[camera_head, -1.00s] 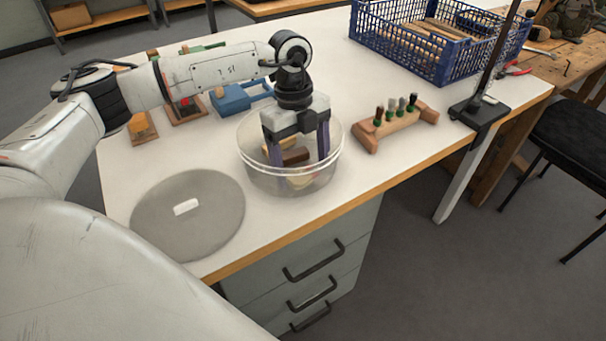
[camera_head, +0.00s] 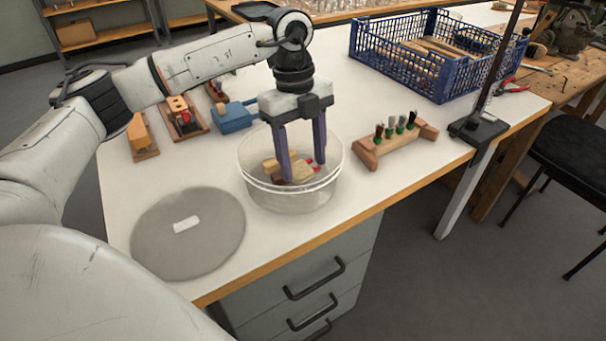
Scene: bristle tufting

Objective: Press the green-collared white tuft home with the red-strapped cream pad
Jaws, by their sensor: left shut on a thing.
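My left gripper (camera_head: 304,172) points down into the clear round tub (camera_head: 262,192), its two dark fingers shut on a cream block with red parts, which I take to be the red-strapped cream pad (camera_head: 303,171). The pad is still inside the tub, and the strap is only partly visible. Other tan blocks lie beside it, partly hidden by the fingers. The wooden rack (camera_head: 395,146) to the right of the tub holds several upright tufts (camera_head: 401,125) with green collars. They are too small to tell surely which one is white. My right gripper is not in view.
A grey round lid (camera_head: 190,250) with a white label lies front left of the tub. Wooden fixtures (camera_head: 182,118) and a blue block (camera_head: 234,118) stand behind left. A blue crate (camera_head: 425,70) and a black stand (camera_head: 479,127) are at the right. White table is clear between.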

